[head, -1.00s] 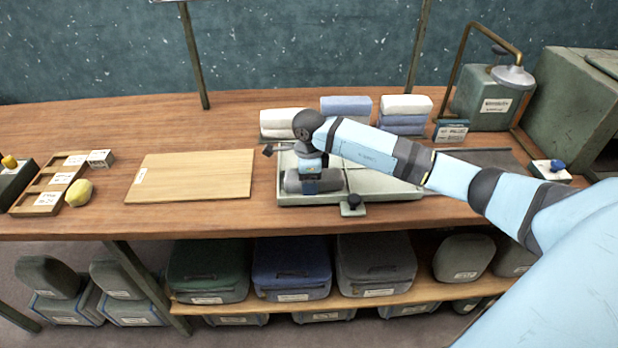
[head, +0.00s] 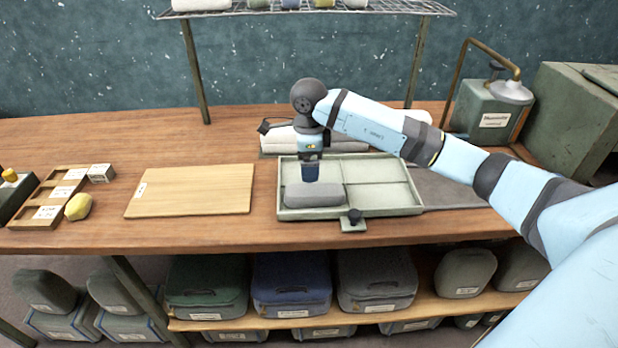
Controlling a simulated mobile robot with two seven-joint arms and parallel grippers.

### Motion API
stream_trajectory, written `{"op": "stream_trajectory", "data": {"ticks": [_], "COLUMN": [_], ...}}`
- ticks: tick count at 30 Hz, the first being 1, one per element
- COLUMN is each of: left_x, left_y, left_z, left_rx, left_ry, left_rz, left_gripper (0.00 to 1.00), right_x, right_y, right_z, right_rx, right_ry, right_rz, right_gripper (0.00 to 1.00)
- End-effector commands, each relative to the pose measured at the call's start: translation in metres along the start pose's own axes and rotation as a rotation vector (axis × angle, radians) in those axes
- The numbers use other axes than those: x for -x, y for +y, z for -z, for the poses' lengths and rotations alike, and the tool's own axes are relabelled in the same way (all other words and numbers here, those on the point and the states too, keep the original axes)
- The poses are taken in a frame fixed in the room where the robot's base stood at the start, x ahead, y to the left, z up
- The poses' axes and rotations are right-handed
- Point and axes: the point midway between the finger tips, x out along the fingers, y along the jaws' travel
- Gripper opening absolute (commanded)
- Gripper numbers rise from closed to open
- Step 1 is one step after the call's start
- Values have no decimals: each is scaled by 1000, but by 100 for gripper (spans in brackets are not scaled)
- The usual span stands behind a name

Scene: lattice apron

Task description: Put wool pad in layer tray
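A grey wool pad (head: 314,195) lies flat in the front left compartment of the pale green layer tray (head: 390,212) on the bench. My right gripper (head: 311,180) points straight down just above the pad's middle, its fingertips at or near the pad's back edge in the picture. I see the fingers edge-on, so their opening is hidden. The tray's other visible compartments look empty. My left gripper is out of view.
Folded towels (head: 275,143) stand behind the tray, partly hidden by my arm. A wooden board (head: 195,183) lies to its left, with a yellow lemon-like object (head: 78,207) farther left. A dark knob (head: 354,216) sits at the tray's front edge. A dispenser (head: 492,105) stands at back right.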

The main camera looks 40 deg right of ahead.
Motion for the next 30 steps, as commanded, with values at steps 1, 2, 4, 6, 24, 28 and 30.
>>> {"op": "stream_trajectory", "data": {"ticks": [1,2,4,6,24,28,30], "left_x": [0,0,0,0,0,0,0], "left_y": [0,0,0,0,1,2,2], "left_z": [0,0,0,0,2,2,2], "left_rx": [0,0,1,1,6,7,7], "left_ry": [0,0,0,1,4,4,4], "left_rz": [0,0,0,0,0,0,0], "left_gripper": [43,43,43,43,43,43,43], "right_x": [6,9,13,8,-30,-66,-102], "right_y": [0,0,1,8,231,222,223], "right_z": [0,0,-1,-8,-161,-134,-111], "right_rx": [0,1,2,9,-984,-1592,-1961], "right_ry": [-1,-1,-3,-35,-1316,-1376,-1333], "right_rz": [1,1,-3,-28,-1436,-1708,-1810], "right_gripper": [89,89,89,89,89,89,89]}}
